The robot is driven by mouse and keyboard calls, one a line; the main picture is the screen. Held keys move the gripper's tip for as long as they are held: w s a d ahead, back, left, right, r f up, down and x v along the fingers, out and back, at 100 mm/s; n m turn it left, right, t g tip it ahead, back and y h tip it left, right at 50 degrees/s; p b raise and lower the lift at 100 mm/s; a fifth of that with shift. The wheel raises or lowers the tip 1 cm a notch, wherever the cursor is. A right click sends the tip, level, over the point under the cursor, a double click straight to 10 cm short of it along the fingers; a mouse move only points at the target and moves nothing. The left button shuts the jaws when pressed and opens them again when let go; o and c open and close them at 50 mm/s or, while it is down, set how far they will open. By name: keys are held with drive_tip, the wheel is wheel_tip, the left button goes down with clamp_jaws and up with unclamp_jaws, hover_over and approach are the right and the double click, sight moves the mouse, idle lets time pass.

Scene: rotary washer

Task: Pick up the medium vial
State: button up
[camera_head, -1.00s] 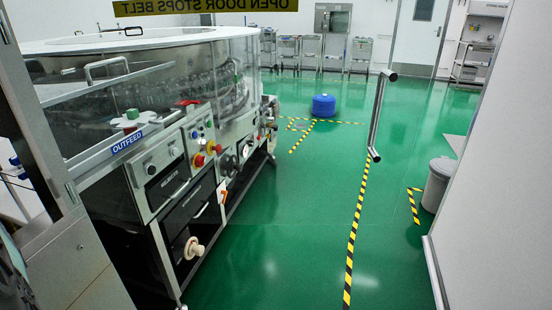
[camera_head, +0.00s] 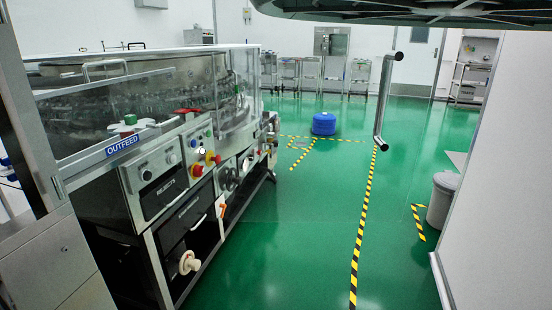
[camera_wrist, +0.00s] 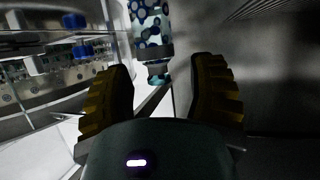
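In the wrist view my gripper (camera_wrist: 162,72) has two ribbed yellow-and-black fingers spread wide apart, with nothing held between them. A clear, bottle-shaped vial with blue dots (camera_wrist: 151,25) is at the top centre, just beyond the fingertips and between their lines. Its narrower end (camera_wrist: 158,74) points toward the gap, apart from both fingers. Its far end is cut off by the frame. I cannot tell its size class. Small blue-capped things (camera_wrist: 75,21) are at the upper left. The head view shows neither gripper nor a clear vial.
The head view shows a machine marked OUTFEED (camera_head: 124,145) at left, with knobs and a clear guard. A blue round thing (camera_head: 324,124) and a grey bin (camera_head: 441,200) stand on the green floor. A dark ribbed underside (camera_head: 400,14) overhangs at top right. The middle floor is clear.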

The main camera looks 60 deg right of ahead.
clamp_jaws()
drive_tip(key=shift+r, duration=0.15)
idle(0.4)
wheel_tip(320, 180, up, 10)
drive_tip(key=shift+f, duration=0.25)
drive_tip(key=shift+p, duration=0.5)
